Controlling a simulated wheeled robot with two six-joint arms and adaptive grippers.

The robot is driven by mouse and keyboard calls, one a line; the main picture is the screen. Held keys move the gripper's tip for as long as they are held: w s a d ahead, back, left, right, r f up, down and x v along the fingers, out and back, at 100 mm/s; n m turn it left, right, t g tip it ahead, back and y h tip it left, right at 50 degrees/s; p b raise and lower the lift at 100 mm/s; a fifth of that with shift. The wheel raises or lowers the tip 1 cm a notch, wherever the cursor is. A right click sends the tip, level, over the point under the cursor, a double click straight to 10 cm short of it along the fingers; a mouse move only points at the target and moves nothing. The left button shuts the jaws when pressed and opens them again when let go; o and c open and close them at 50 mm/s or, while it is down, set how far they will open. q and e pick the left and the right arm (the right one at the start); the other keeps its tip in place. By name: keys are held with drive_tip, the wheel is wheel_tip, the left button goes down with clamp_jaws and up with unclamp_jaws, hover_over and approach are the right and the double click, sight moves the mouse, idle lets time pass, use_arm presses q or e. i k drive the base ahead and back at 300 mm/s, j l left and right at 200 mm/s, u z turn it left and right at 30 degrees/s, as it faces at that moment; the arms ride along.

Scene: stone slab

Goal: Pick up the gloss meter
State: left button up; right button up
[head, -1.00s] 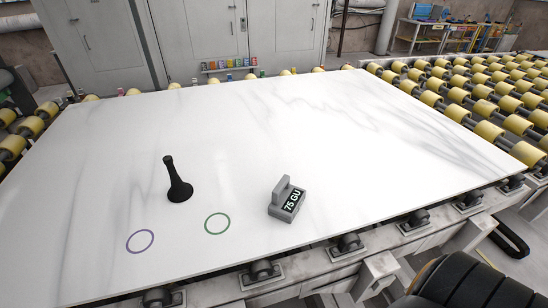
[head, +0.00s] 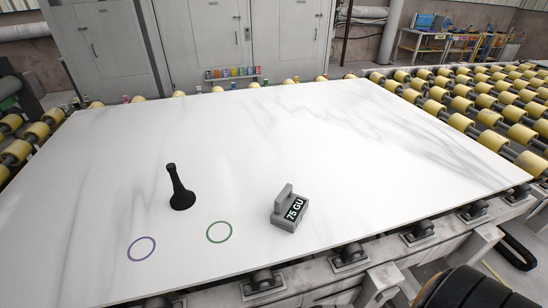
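The gloss meter (head: 286,216) is a small grey box with an upright grip on its left side and a dark display reading "75 GU". It stands on the white marble slab (head: 330,140), near the slab's front edge. No gripper is near it. A black ribbed arm part, probably mine, shows at the bottom right corner. Neither of my grippers is in view.
A black handled tool (head: 180,190) with a wide base stands left of the meter. A purple ring (head: 142,249) and a green ring (head: 219,232) are marked on the slab. Yellow rollers (head: 497,110) lie to the right. The slab's middle is clear.

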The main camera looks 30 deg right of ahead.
sight(290, 208)
drive_tip(key=k+j+z, duration=0.25)
drive_tip(key=k+z, duration=0.15)
drive_tip(key=z, duration=1.7)
